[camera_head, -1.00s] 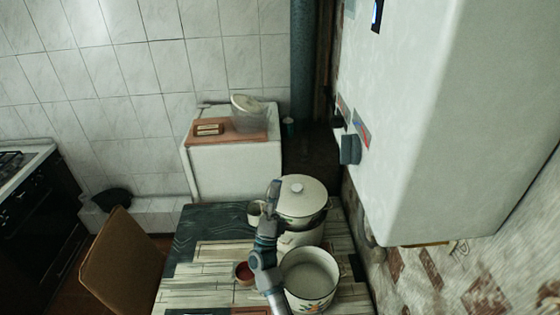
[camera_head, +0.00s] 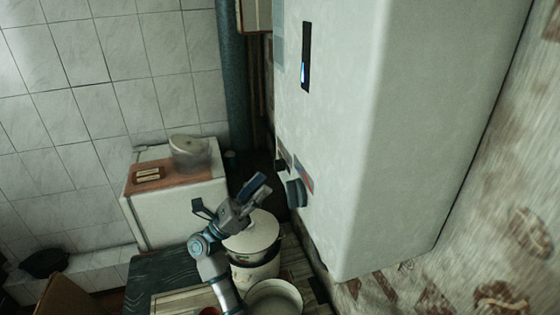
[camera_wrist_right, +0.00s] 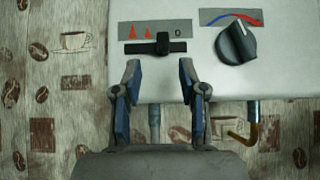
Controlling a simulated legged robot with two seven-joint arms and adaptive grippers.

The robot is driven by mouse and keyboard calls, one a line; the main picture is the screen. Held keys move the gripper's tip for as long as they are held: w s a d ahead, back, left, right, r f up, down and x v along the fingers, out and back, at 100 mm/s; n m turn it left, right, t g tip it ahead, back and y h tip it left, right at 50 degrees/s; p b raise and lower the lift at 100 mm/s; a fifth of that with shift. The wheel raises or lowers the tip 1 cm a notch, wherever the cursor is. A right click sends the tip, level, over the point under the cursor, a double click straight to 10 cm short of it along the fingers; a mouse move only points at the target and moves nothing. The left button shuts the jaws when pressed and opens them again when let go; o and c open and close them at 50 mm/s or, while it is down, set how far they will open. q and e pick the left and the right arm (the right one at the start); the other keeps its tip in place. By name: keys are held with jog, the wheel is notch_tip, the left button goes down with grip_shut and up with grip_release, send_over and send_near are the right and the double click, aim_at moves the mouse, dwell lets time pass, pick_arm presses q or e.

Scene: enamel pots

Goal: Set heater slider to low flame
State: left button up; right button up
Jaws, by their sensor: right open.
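The white heater (camera_head: 335,130) hangs on the wall at the right of the head view. In the right wrist view, its black slider (camera_wrist_right: 163,43) sits in a dark horizontal slot, under a grey label (camera_wrist_right: 155,30) with a larger flame at left, a smaller flame and a 0 at right. The slider's tab stands between the small flame and the 0. My right gripper (camera_wrist_right: 160,68) is open and empty, its fingertips just below the slot, one on each side of the tab; contact cannot be told. It also shows in the head view (camera_head: 232,195). My left gripper is out of view.
A round dark knob (camera_wrist_right: 236,43) under a blue-red scale is right of the slider. Pipes come out below the heater. A lidded pot (camera_head: 252,236) and an open pot (camera_head: 274,298) stand on the table beneath my arm. A white cabinet (camera_head: 178,208) stands behind.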

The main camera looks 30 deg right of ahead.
aim_at(275, 170)
jog(key=p+x, duration=0.1)
jog(key=x, duration=0.5)
jog(key=shift+d+f+p, duration=0.15)
jog(key=shift+p, duration=0.2)
jog(key=shift+a+g, duration=0.3)
jog(key=shift+c, duration=0.7)
jog(key=shift+a, duration=0.2)
jog(key=c, duration=0.4)
jog(key=shift+s+a, duration=0.1)
jog(key=shift+a, duration=0.1)
grip_shut()
jog(key=shift+w+d+b, duration=0.25)
jog(key=shift+w+b, duration=0.45)
jog(key=shift+b, duration=0.15)
jog(key=shift+w+b, duration=0.35)
jog(key=shift+b, duration=0.05)
jog(key=shift+w+d, duration=0.1)
jog(key=o, duration=0.5)
grip_release()
jog(key=shift+r, duration=0.2)
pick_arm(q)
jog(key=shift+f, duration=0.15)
pick_arm(e)
jog(key=shift+o, duration=0.2)
